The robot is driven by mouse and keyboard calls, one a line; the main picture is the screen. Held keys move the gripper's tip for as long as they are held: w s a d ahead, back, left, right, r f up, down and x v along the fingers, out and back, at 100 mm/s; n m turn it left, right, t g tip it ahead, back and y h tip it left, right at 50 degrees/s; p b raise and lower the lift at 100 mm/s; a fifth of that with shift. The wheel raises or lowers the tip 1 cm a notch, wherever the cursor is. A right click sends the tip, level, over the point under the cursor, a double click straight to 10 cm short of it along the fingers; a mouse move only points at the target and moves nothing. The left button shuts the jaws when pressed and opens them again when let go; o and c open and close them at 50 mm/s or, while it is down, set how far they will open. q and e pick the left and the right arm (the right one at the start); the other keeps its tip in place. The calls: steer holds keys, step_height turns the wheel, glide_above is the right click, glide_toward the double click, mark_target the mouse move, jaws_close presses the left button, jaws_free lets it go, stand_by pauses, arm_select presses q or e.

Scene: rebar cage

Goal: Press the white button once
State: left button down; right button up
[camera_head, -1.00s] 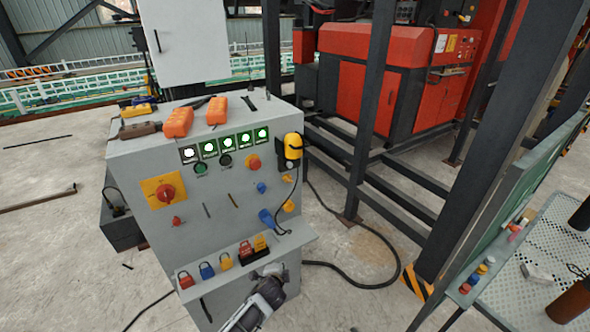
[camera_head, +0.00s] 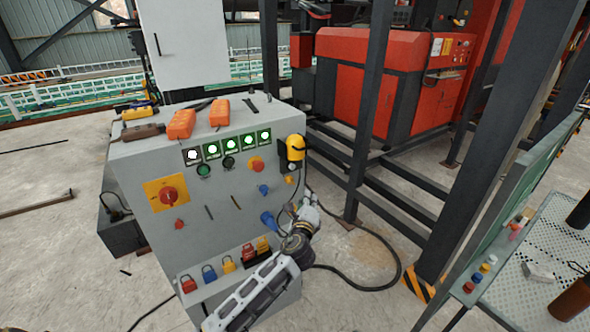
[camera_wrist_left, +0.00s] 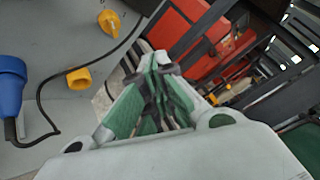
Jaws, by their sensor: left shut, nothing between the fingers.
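A grey control cabinet (camera_head: 225,185) stands in the middle of the head view. Its sloped face carries a row of lit square buttons. The leftmost button (camera_head: 193,156) looks white in a dark frame; the others, such as the one beside it (camera_head: 212,150), have green surrounds. My left gripper (camera_head: 304,206) is shut and empty, at the cabinet's right edge, below and right of the button row. In the left wrist view its green-grey fingers (camera_wrist_left: 155,62) are together, with the white button out of that view. My right gripper is not in view.
A yellow pendant (camera_head: 295,148), a blue plug (camera_head: 268,219) and a cable are on the cabinet's right side. Coloured padlocks (camera_head: 229,264) sit on a lower ledge. Orange devices (camera_head: 181,124) lie on top. Dark steel posts (camera_head: 370,110) stand to the right.

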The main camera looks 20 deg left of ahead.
mark_target(293, 167)
arm_select(q)
steer(key=r, duration=0.1)
steer(key=d+r+m, duration=0.1)
steer(key=w+r+m+t, duration=0.1)
steer(key=shift+w+d+r+h, duration=0.1)
steer(key=shift+d+r+h, duration=0.25)
steer(key=shift+h, duration=0.05)
steer(key=shift+w+a, duration=0.1)
steer(key=w+a, duration=0.5)
steer(key=a, duration=0.1)
steer(key=shift+w+a, duration=0.15)
steer(key=shift+a, duration=0.2)
stand_by(0.4)
steer(key=shift+w+a, duration=0.8)
steer(key=shift+a, duration=0.25)
stand_by(3.7)
steer(key=shift+s+d, duration=0.8)
steer(key=shift+d, duration=0.15)
